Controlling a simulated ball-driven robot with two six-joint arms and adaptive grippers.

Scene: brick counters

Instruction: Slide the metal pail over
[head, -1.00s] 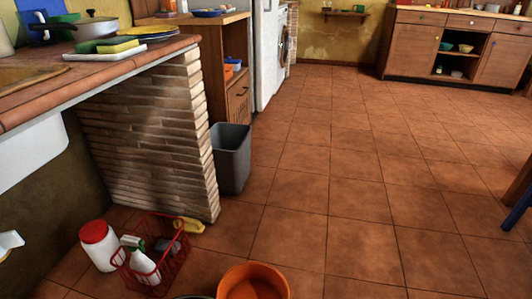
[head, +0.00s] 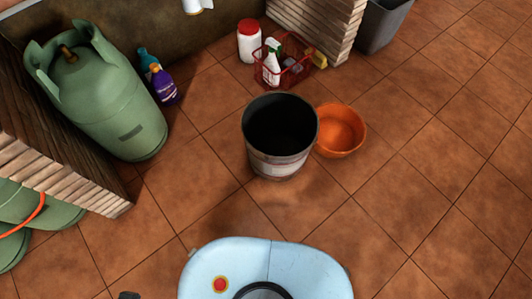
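The metal pail (head: 279,165) stands upright on the tiled floor near the middle of the head view. It is grey with a pale label band, and its inside looks dark. An orange basin (head: 341,131) sits close at its right, and I cannot tell whether they touch. The pail stands in front of my light blue base, with bare tiles between.
A red wire basket (head: 290,66) with bottles and a white tub with a red lid (head: 249,41) stand behind the pail. A green gas cylinder (head: 105,105) stands at the left by a brick wall end (head: 55,178). The floor (head: 430,200) at the right is clear.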

